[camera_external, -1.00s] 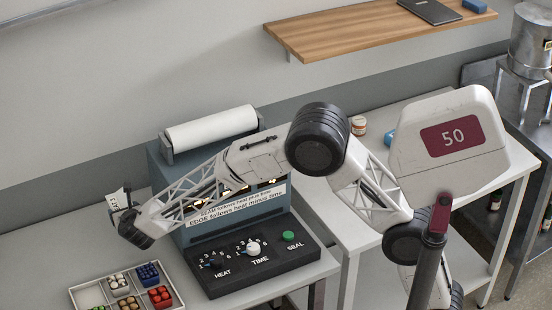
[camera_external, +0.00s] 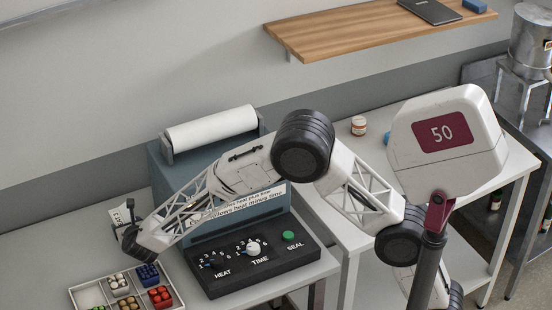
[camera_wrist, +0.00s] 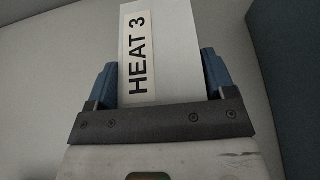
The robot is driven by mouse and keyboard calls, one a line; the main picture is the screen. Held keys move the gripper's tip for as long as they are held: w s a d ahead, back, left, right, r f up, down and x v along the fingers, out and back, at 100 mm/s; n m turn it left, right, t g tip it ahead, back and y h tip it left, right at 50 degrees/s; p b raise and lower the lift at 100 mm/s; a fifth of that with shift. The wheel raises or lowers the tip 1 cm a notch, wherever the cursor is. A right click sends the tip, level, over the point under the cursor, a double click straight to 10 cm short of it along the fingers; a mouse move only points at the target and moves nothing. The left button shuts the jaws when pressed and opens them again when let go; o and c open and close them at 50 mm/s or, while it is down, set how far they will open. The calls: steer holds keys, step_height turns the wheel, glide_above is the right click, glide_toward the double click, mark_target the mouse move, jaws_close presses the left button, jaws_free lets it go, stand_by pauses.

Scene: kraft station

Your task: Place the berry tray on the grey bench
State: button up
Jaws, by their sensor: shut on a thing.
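My gripper (camera_wrist: 158,85) is shut on a white block-like piece with a "HEAT 3" label (camera_wrist: 138,55), between its two blue fingers. In the external view this white piece (camera_external: 121,213) shows at the far left, left of the blue machine and behind the tray. I cannot tell whether it touches the bench. A white divided tray (camera_external: 84,297) lies at the lower left, in front of my gripper. The tray's front is cut off.
A blue sealing machine (camera_external: 172,185) with a white roll (camera_external: 212,129) stands right of my gripper. Its black panel (camera_external: 226,283) has two knobs and a green button. Bare bench lies left of the tray. A second table (camera_external: 350,205) and a wooden shelf (camera_external: 350,32) are farther right.

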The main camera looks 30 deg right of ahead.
steer(key=shift+f, duration=1.85)
steer(key=shift+f, duration=0.1)
steer(key=o, duration=1)
steer(key=shift+c, duration=0.2)
